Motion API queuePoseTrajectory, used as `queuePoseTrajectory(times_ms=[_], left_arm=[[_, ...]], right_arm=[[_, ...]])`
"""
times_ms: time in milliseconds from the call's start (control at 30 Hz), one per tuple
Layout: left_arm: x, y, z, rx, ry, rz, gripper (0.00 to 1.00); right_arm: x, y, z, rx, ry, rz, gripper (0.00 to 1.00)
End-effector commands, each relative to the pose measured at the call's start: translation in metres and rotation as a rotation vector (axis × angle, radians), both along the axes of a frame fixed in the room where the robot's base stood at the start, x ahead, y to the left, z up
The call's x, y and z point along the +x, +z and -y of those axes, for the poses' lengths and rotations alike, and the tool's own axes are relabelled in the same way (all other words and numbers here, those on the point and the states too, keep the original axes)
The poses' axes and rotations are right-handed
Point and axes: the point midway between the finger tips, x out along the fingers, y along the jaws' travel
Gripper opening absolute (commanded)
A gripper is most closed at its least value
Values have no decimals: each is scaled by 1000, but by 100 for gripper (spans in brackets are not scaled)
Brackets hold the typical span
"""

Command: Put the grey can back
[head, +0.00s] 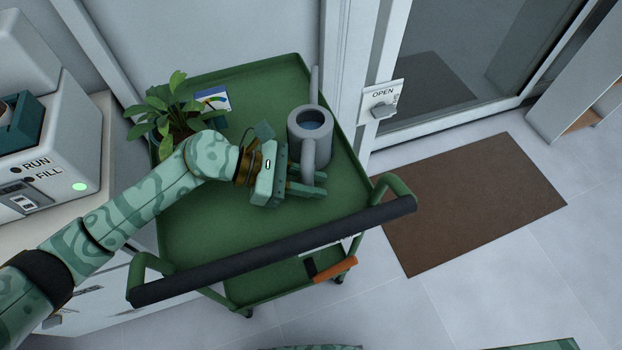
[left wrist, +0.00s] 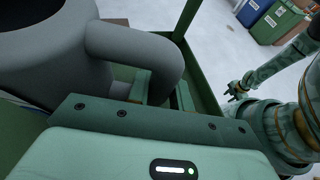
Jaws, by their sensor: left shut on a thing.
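The grey can (head: 302,127) is a watering can with a thin spout at the back and a thick handle towards me. My left gripper (head: 308,180) is shut on the can's handle.
A potted plant (head: 170,115) and a small picture card (head: 213,99) stand at the cart's back left. The cart's dark push bar (head: 280,250) crosses the front. A white machine (head: 40,150) is at left. A brown mat (head: 475,205) lies right, before a glass door. Bins (left wrist: 275,20) stand further off.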

Motion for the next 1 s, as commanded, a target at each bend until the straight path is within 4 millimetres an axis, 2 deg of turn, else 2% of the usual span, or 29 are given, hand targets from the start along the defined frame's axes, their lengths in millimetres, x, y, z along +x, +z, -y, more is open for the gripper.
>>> queuePoseTrajectory(times_ms=[367, 400, 467, 700, 800, 867, 1000], left_arm=[[1, -3, 0, -2, 0, 4, 0], [0, -3, 0, -1, 0, 2, 30], [0, -3, 0, -1, 0, 3, 43], [0, -2, 0, -1, 0, 3, 43], [0, 4, 0, -1, 0, 4, 43], [1, 5, -7, 1, 2, 4, 43], [3, 17, -34, 3, 3, 6, 43]], right_arm=[[-1, -3, 0, 0, 0, -2, 36], [0, -2, 0, 0, 0, -2, 36], [0, -2, 0, 0, 0, -1, 36], [0, -2, 0, 0, 0, -2, 36], [2, 2, 0, 0, 0, 3, 36], [2, 2, 0, 0, 0, 3, 36], [4, 6, 0, 0, 0, 9, 36]])
